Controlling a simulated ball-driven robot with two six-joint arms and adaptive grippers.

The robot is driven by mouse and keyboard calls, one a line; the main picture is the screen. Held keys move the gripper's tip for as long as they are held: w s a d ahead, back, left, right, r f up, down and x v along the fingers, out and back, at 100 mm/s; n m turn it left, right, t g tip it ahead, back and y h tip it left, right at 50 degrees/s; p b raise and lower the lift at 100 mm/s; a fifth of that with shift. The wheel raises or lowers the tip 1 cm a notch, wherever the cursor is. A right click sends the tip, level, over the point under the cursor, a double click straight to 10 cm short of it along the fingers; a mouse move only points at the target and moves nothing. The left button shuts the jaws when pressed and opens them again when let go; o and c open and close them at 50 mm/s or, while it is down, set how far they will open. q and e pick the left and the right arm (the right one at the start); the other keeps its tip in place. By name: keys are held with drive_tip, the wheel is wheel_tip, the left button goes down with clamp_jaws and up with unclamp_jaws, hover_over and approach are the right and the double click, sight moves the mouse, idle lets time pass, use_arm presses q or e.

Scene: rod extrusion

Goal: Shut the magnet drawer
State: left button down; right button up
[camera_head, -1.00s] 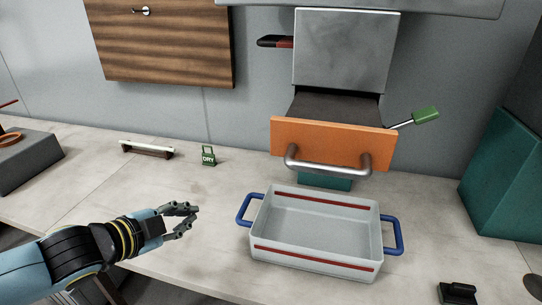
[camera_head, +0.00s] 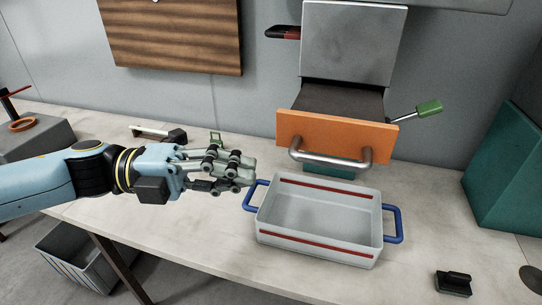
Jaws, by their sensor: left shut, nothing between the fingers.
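The magnet drawer has an orange front (camera_head: 337,134) with a silver bar handle (camera_head: 330,158). It stands pulled out from the grey metal housing (camera_head: 353,42), and its dark top shows between the front and the housing. My left gripper (camera_head: 248,176) is shut and empty. It is left of the drawer front and lower in the picture, near the left blue handle of the grey bin. My right gripper is not in view.
A grey bin (camera_head: 318,240) with blue handles stands on the counter below the drawer. A green-tipped lever (camera_head: 429,107) sticks out right of the drawer. A teal block (camera_head: 508,165) is at the right. A small black object (camera_head: 454,283) lies at the front right.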

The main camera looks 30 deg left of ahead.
sight(286, 129)
use_arm(q)
drive_tip(key=w, duration=0.2)
drive_tip(key=w+d+p, duration=0.1)
drive_tip(key=w, duration=0.2)
drive_tip(key=shift+w+d+p, duration=0.3)
drive_tip(key=shift+d+p, duration=0.1)
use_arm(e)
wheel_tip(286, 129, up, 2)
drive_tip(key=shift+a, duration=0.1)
